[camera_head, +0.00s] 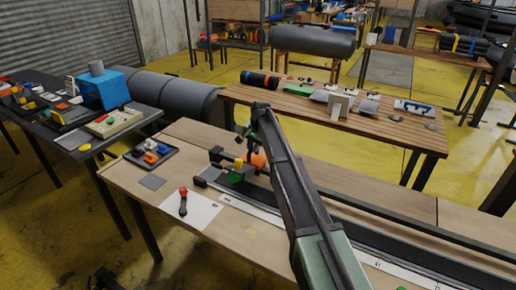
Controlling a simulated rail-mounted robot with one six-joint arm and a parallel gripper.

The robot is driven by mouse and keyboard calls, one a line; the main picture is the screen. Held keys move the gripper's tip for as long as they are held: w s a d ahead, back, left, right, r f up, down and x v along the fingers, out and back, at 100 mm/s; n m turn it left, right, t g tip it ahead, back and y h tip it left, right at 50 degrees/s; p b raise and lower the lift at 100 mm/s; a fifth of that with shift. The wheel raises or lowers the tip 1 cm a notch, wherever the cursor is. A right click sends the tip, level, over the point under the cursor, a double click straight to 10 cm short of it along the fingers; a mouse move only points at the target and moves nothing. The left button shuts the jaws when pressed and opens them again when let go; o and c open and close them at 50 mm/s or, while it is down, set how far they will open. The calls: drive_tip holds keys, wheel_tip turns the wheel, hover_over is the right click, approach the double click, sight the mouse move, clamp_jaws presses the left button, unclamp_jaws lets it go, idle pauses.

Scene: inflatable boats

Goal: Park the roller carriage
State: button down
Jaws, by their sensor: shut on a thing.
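The roller carriage (236,175), with green and yellow parts, sits at the left end of a long dark rail (390,235) on the wooden workbench in the head view. My arm reaches from the bottom right up to its elbow and then down to the carriage. My gripper (246,157) is small and dark here, at the top of the carriage beside an orange part. It is shut on the carriage; the fingertips are hard to make out. My arm hides part of the rail and the carriage's right side.
A dark block (200,181) stands at the rail's left end. A red-and-black tool (183,203) lies on a white sheet (203,217) in front. A dark tray (151,153) with small coloured parts is at the left. A second bench (330,110) stands behind.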

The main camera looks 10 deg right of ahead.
sight(256, 159)
drive_tip(key=shift+w+a, duration=0.3)
drive_tip(key=shift+a, duration=0.05)
drive_tip(key=c, duration=1.1)
unclamp_jaws()
drive_tip(key=shift+a, duration=0.1)
drive_tip(key=shift+o, duration=0.2)
drive_tip(key=shift+r, duration=0.1)
wheel_tip(256, 159, up, 10)
drive_tip(key=s+d+p, duration=0.1)
drive_tip(key=p, duration=0.9)
drive_tip(key=shift+s+d+r+p, duration=0.15)
drive_tip(key=shift+d+r+p, duration=0.1)
drive_tip(key=shift+d+p, duration=0.1)
